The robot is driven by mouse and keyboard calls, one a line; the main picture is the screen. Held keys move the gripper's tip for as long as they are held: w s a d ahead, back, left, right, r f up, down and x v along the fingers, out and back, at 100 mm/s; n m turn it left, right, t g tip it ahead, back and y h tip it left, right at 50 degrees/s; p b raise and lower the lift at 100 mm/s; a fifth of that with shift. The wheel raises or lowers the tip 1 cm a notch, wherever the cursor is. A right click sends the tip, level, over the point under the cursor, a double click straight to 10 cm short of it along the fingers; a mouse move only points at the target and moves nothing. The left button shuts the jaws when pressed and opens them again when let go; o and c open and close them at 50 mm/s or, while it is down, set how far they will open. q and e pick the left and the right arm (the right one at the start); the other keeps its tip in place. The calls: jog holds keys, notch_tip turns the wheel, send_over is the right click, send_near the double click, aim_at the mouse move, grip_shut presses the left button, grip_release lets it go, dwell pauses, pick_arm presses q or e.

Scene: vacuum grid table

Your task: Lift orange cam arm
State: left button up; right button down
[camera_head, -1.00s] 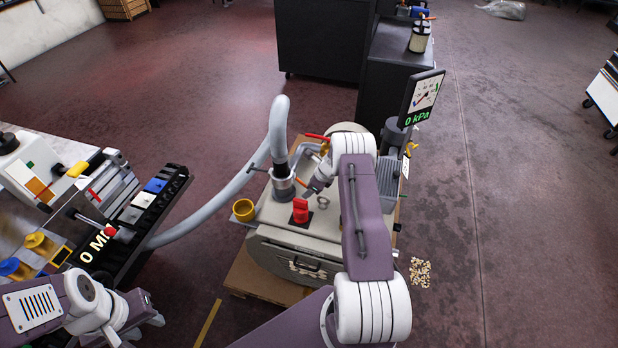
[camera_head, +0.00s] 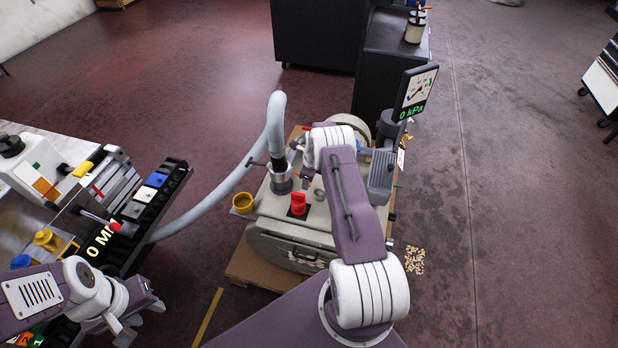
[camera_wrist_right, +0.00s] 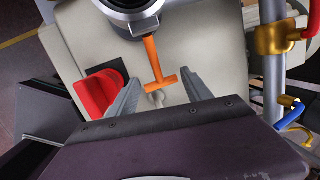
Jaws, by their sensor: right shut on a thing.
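The orange cam arm (camera_wrist_right: 153,62) is a thin lever with a T-shaped end. In the right wrist view it runs from the dark round hose fitting (camera_wrist_right: 134,12) down between my right gripper's fingers. In the head view the same hose fitting (camera_head: 280,178) stands on the beige machine top, and my right arm mostly hides the cam arm and gripper. My left gripper (camera_head: 140,322) is open and empty at the lower left, away from the machine.
A red knob (camera_head: 298,203) stands close to my right gripper, also in the wrist view (camera_wrist_right: 100,92). A yellow cup (camera_head: 243,202) sits at the machine's left edge. A gauge reading 0 kPa (camera_head: 415,92) stands right. A grey hose (camera_head: 215,196) curves left. Floor at right is mostly clear.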

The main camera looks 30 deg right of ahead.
jog(key=c, duration=0.7)
grip_release()
jog(key=shift+c, duration=0.2)
jog(key=shift+a, duration=0.1)
jog(key=v, duration=0.9)
jog(key=shift+o, duration=0.5)
